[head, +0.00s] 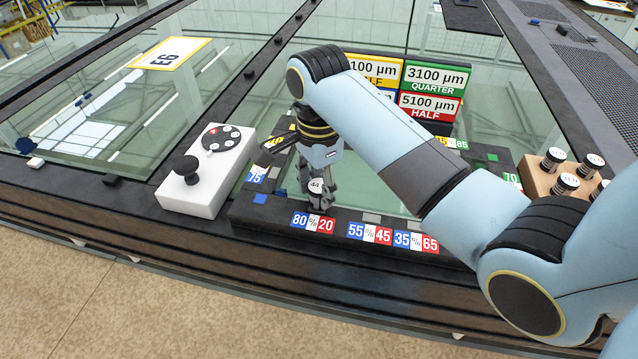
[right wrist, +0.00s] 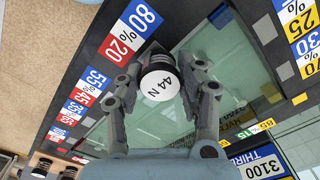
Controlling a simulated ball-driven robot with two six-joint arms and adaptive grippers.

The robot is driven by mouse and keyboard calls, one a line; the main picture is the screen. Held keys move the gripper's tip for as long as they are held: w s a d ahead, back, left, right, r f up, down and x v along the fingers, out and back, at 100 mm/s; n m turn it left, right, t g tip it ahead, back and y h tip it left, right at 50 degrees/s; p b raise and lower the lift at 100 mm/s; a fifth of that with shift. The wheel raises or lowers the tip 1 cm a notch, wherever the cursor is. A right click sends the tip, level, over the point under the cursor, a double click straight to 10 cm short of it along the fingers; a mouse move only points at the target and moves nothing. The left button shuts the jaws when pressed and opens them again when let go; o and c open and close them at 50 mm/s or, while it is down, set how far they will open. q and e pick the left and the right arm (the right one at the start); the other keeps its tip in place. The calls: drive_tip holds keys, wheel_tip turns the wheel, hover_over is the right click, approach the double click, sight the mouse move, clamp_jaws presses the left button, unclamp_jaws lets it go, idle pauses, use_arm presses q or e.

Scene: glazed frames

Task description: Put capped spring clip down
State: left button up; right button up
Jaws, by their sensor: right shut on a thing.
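The capped spring clip (head: 316,186) is a short dark cylinder with a white cap; in the right wrist view the cap (right wrist: 160,86) reads "44 N". My right gripper (head: 319,198) is shut on it, with one finger on each side, as the right wrist view also shows (right wrist: 158,78). The clip is upright, by the inner edge of the black frame (head: 268,215) and beside the blue and red 80/20 label (head: 312,222). I cannot tell whether its underside touches anything. My left gripper is not in view.
Other capped clips stand in a wooden block (head: 540,181) at the right. A white control box (head: 205,170) with a black knob is at the left. Colored thickness signs (head: 432,92) stand behind my right arm. Glass fills the frame's middle.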

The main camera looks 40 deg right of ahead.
drive_tip(key=shift+s+f, duration=0.1)
drive_tip(key=shift+f, duration=0.05)
drive_tip(key=shift+s+f, duration=0.15)
drive_tip(key=shift+f, duration=0.05)
clamp_jaws()
drive_tip(key=shift+f, duration=0.4)
drive_tip(key=o, duration=0.9)
unclamp_jaws()
drive_tip(key=shift+c, duration=0.2)
drive_tip(key=shift+o, duration=1.4)
drive_tip(key=shift+r, duration=0.2)
